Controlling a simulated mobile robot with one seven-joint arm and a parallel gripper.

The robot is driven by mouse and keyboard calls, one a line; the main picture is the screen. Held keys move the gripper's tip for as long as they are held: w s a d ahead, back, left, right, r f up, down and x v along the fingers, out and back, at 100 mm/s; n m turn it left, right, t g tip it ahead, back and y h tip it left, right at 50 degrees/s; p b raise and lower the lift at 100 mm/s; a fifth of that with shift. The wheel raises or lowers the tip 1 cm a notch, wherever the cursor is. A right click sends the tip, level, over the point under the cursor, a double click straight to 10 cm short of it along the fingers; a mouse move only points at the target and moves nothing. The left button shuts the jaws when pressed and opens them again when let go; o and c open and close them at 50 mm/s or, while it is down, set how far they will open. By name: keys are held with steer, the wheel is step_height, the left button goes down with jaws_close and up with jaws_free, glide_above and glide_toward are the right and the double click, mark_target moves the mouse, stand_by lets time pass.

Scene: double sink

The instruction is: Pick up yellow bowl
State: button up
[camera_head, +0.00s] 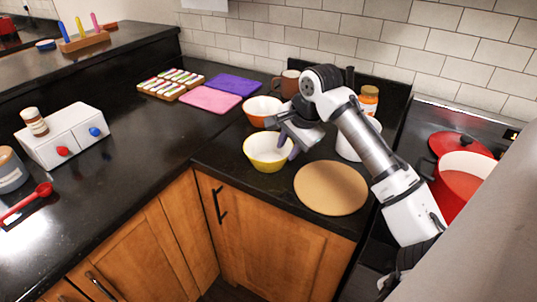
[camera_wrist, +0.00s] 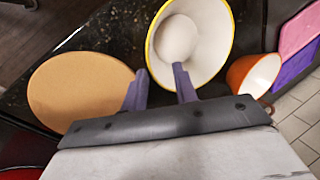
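The yellow bowl (camera_head: 267,155), white inside, stands upright on the black counter near its front edge. In the wrist view the bowl (camera_wrist: 213,35) is at upper centre, with its yellow rim facing me. My gripper (camera_head: 290,146) is at the bowl's right side. In the wrist view my gripper's fingers (camera_wrist: 160,70) are apart, one outside the rim and one over the bowl's inside. The near rim lies between them. I see no finger closed on the rim, and cannot tell whether either finger touches it.
An orange bowl (camera_head: 262,107) stands just behind the yellow bowl. A round tan board (camera_head: 331,188) lies to its right. A white canister (camera_head: 350,150), a brown mug (camera_head: 288,83) and a jar (camera_head: 369,98) stand behind my arm. Pink (camera_head: 209,98) and purple (camera_head: 233,84) mats lie further left.

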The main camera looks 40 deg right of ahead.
mark_target(286, 156)
steer(key=shift+s+p+x, duration=0.15)
steer(key=shift+p+x, duration=0.35)
steer(key=shift+x, duration=0.85)
steer(key=shift+s+p+x, duration=0.15)
steer(key=shift+p+x, duration=0.35)
steer(key=shift+x, duration=0.85)
steer(key=shift+f, duration=0.1)
jaws_close()
